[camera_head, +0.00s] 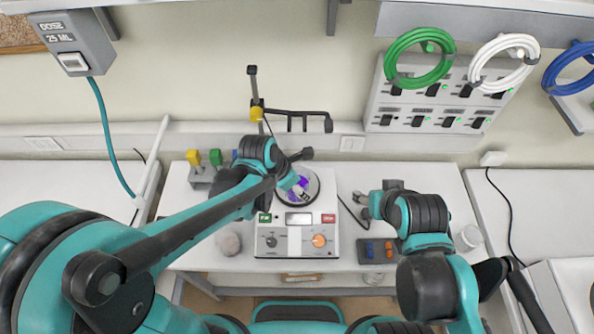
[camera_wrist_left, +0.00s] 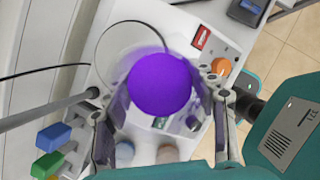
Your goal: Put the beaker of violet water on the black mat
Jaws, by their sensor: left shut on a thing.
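The beaker of violet water (camera_wrist_left: 160,84) is between the fingers of my left gripper (camera_wrist_left: 162,104), which is shut on it. In the wrist view I look down on its round violet surface; the glass is hard to make out. In the head view a little violet (camera_head: 303,182) shows beside my left gripper (camera_head: 298,184), over or at the hotplate's round plate (camera_head: 282,196). I cannot tell whether the beaker touches the plate. My right gripper (camera_head: 368,205) is to the right of the hotplate; its fingers are unclear. I cannot make out a black mat.
The hotplate unit (camera_head: 297,243) has knobs in front. A stand with a clamp (camera_head: 290,114) rises behind it. Coloured blocks (camera_head: 204,160) stand at left. A whitish round thing (camera_head: 228,242) lies left of the unit.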

